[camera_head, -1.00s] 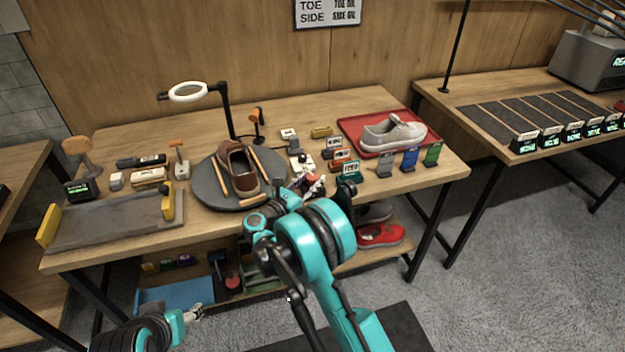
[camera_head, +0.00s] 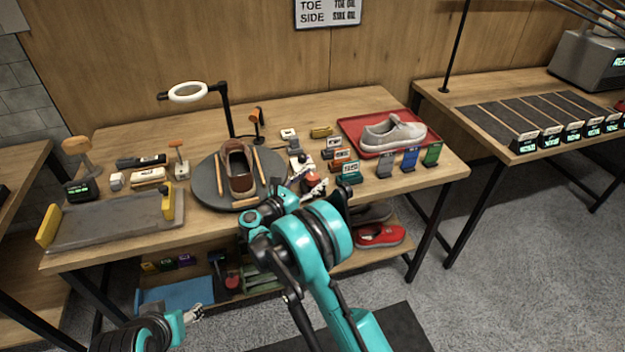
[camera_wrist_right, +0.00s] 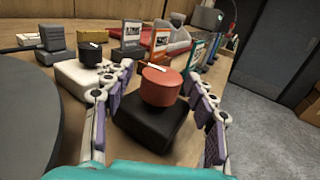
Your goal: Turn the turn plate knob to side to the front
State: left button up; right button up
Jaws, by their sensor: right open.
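The round dark turn plate (camera_head: 208,192) carries a brown shoe (camera_head: 238,170) with wooden sticks beside it; its edge also shows in the right wrist view (camera_wrist_right: 25,125). The shoe points nearly straight towards the table's front. A red knob (camera_wrist_right: 161,86) on a black base (camera_wrist_right: 150,125) stands right of the plate. My right gripper (camera_wrist_right: 160,74) is open, with one finger on each side of the red knob; I cannot tell whether they touch it. In the head view my right gripper (camera_head: 312,184) is partly hidden. My left gripper (camera_head: 195,313) is low, in front of the table.
A black knob on a white base (camera_wrist_right: 80,76) stands close to the left finger. Small labelled holders (camera_head: 340,155) and a red tray (camera_head: 362,138) with a light shoe lie to the right. A ring lamp (camera_head: 188,92) stands behind the plate. A grey tray (camera_head: 110,225) is at left.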

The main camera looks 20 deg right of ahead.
jog(key=v, duration=1.2)
